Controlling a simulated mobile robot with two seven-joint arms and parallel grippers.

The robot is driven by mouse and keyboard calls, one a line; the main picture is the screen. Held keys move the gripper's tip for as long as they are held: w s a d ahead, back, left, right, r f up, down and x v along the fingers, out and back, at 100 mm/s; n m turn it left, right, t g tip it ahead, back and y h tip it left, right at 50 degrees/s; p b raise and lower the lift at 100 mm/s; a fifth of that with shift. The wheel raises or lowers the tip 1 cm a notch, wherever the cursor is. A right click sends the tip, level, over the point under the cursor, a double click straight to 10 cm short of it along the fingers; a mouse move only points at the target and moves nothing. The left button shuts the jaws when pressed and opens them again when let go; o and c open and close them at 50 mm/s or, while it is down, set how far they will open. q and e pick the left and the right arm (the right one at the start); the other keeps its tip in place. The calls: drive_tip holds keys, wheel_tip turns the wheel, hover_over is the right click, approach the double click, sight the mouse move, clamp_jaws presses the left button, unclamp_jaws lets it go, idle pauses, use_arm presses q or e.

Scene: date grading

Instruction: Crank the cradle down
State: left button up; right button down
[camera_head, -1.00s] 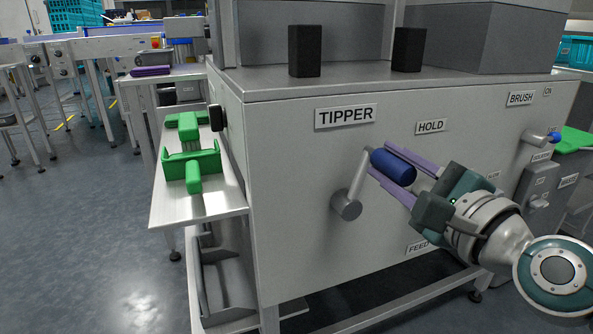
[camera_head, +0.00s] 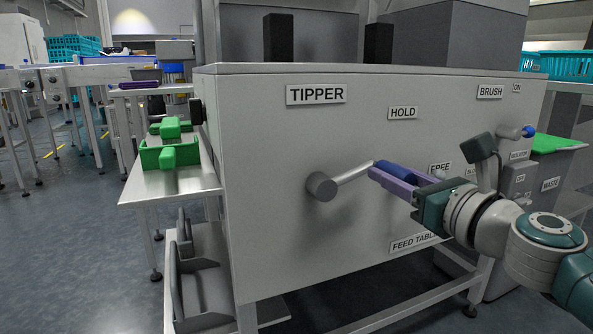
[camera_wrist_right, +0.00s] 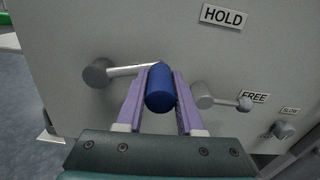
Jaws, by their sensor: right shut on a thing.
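The tipper crank's grey hub (camera_head: 321,186) sits on the machine's front panel below the TIPPER label (camera_head: 317,94). Its metal arm (camera_head: 352,173) points right and slightly up in the head view. The blue crank handle (camera_head: 392,170) is at the arm's outer end. My right gripper (camera_head: 384,180) is shut on this handle. In the right wrist view the blue handle (camera_wrist_right: 160,88) lies between the two purple fingers, with the crank hub (camera_wrist_right: 97,73) to its left. The green cradle (camera_head: 170,152) rests on the metal side shelf at left. My left gripper is not in view.
A lever (camera_wrist_right: 203,95) beside the FREE label (camera_wrist_right: 254,97) is close right of my right gripper in the wrist view. A blue-tipped BRUSH crank (camera_head: 527,132) is farther right. Two black blocks (camera_head: 278,38) stand on the machine top. Open floor lies at left.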

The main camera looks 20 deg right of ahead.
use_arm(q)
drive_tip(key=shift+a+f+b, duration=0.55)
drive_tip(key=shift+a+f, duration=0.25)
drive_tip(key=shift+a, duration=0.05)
use_arm(e)
drive_tip(key=a+f+m, duration=0.9)
drive_tip(key=f+m, duration=0.3)
drive_tip(key=m, duration=0.7)
drive_tip(key=shift+s+f, duration=0.2)
drive_tip(key=shift+a+m, duration=0.1)
drive_tip(key=shift+m, duration=0.2)
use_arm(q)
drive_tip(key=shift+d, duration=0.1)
